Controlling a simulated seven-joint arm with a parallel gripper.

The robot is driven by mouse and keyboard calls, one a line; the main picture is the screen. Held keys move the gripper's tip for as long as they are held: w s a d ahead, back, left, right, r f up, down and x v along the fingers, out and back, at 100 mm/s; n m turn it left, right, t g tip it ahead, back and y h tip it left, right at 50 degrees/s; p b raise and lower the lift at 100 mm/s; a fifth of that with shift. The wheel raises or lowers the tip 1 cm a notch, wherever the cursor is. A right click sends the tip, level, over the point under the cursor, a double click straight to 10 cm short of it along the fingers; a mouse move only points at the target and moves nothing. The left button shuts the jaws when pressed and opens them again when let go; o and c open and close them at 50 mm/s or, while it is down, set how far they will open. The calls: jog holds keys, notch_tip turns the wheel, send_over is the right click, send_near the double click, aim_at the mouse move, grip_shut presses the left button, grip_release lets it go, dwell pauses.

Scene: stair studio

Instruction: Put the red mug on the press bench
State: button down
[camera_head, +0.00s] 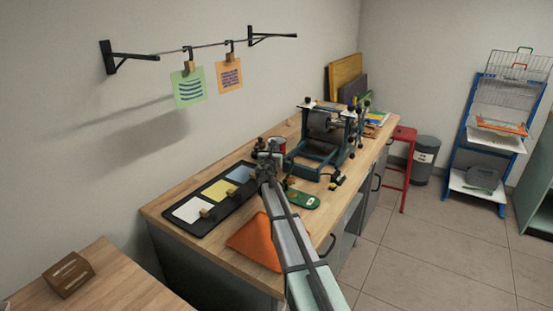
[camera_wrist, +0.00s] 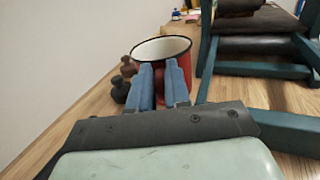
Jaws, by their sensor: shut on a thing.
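The red mug (camera_wrist: 185,50), with a pale inside and a dark rim, is upright in the wrist view. My gripper (camera_wrist: 159,68) is shut on its near side, with both blue fingers against it and hiding part of the red wall. In the head view the mug (camera_head: 279,142) shows just behind my gripper (camera_head: 268,150), partly covered by it. The mug is over the wooden press bench (camera_head: 215,238), beside the press (camera_head: 320,132). I cannot tell whether its base touches the bench top.
Dark knobbed tools (camera_wrist: 120,89) stand close left of the mug, by the wall. The press frame (camera_wrist: 208,70) is close on its right.

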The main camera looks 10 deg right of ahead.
jog(key=shift+f, duration=2.1)
jog(key=c, duration=1.1)
grip_release()
jog(key=shift+f, duration=0.1)
jog(key=s, duration=0.2)
jog(key=s+a+r, duration=0.1)
jog(key=shift+w+r, duration=0.1)
jog(key=shift+r, duration=3.05)
